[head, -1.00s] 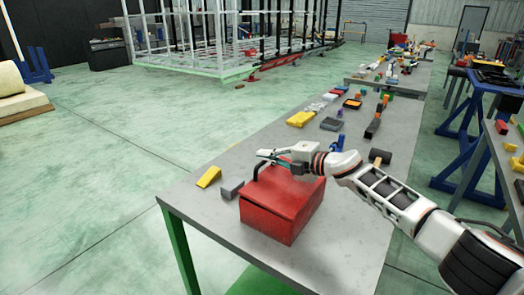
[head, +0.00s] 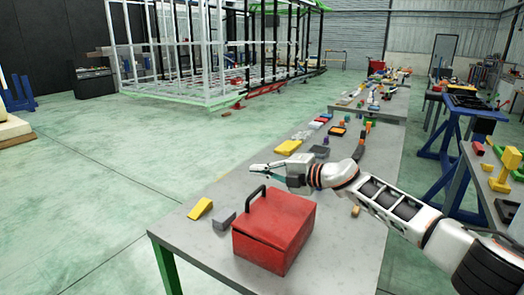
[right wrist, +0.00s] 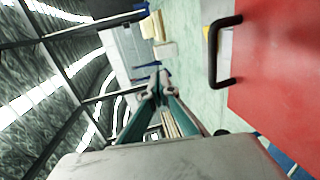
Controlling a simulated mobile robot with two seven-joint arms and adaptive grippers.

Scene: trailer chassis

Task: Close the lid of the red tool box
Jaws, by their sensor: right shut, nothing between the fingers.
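The red tool box (head: 272,232) stands on the grey workbench near its front end. Its lid is down, with the black handle (head: 250,193) at its left edge. In the right wrist view the red lid (right wrist: 280,75) and its black handle (right wrist: 214,52) fill the right side. My right gripper (head: 255,170) is shut and empty, above and behind the box, pointing left and apart from it. Its closed teal fingers (right wrist: 157,90) show in the right wrist view. My left gripper is not in view.
A yellow wedge (head: 201,208) and a grey block (head: 223,219) lie left of the box on the bench (head: 190,250). Several tools and parts lie farther back. Green floor is open to the left; a blue stand (head: 440,165) is at the right.

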